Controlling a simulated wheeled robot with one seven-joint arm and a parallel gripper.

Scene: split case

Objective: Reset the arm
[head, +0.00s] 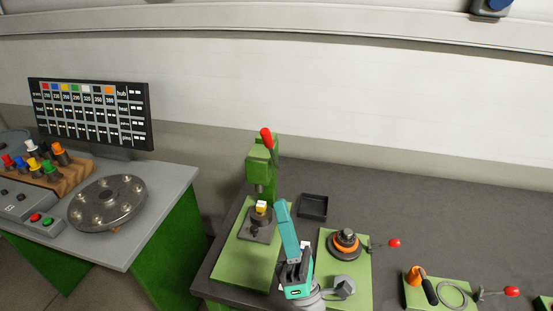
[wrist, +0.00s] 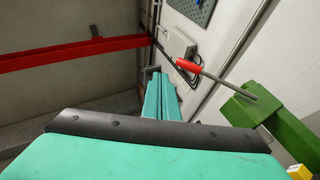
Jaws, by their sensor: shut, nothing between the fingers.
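My teal gripper (head: 282,206) points up and away in the head view, above the green base of the press. Its fingers are together with nothing between them. In the wrist view the shut fingers (wrist: 160,82) stretch toward the wall, clear of any object. The green press (head: 261,160) with its red-tipped lever stands just behind and left of my gripper. A small yellow piece (head: 262,205) sits under the press. The wrist view shows part of the press head (wrist: 272,117) at right. My arm hides part of the bench between the green plates.
An empty black tray (head: 314,207) lies right of the press. An orange-ringed fixture (head: 345,244) and a red-knobbed lever (head: 393,243) are farther right. A grey side table (head: 148,220) with a round disc (head: 107,203) stands left. The back right bench is clear.

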